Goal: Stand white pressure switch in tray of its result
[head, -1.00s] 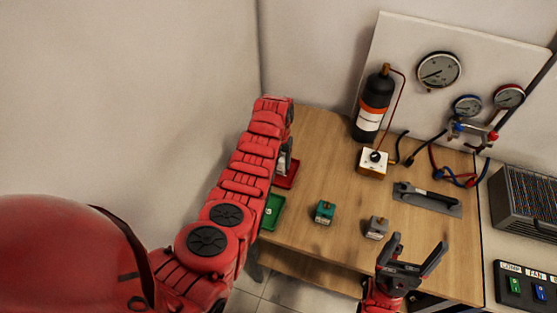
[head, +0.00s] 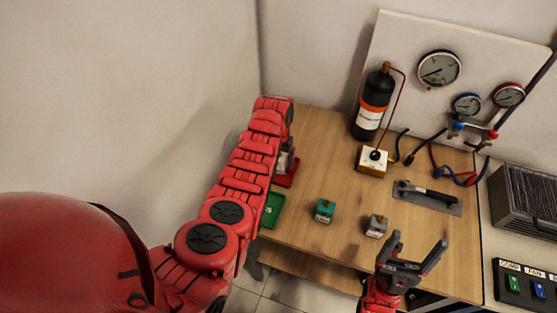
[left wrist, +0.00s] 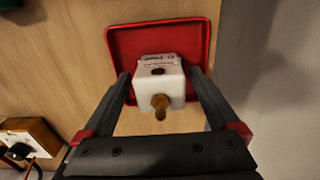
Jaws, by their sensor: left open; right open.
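The white pressure switch (left wrist: 158,75) is a white block with a brass fitting and dark print. In the left wrist view it is over the red tray (left wrist: 120,40), fitting towards the camera, and looks upright. Its base is hidden, so contact with the tray floor cannot be seen. My left gripper (left wrist: 160,78) is open, one finger on each side of the switch, with small gaps showing. In the head view my left arm partly covers the switch and the red tray (head: 288,180). My right gripper (head: 412,256) is open and empty at the table's front edge.
A green tray (head: 273,210) is in front of the red one. A teal switch (head: 324,210) and a grey switch (head: 376,226) stand on the table. Behind are a white-topped test block (head: 373,160), a black bottle (head: 372,100) and gauges (head: 438,69). The table's middle is clear.

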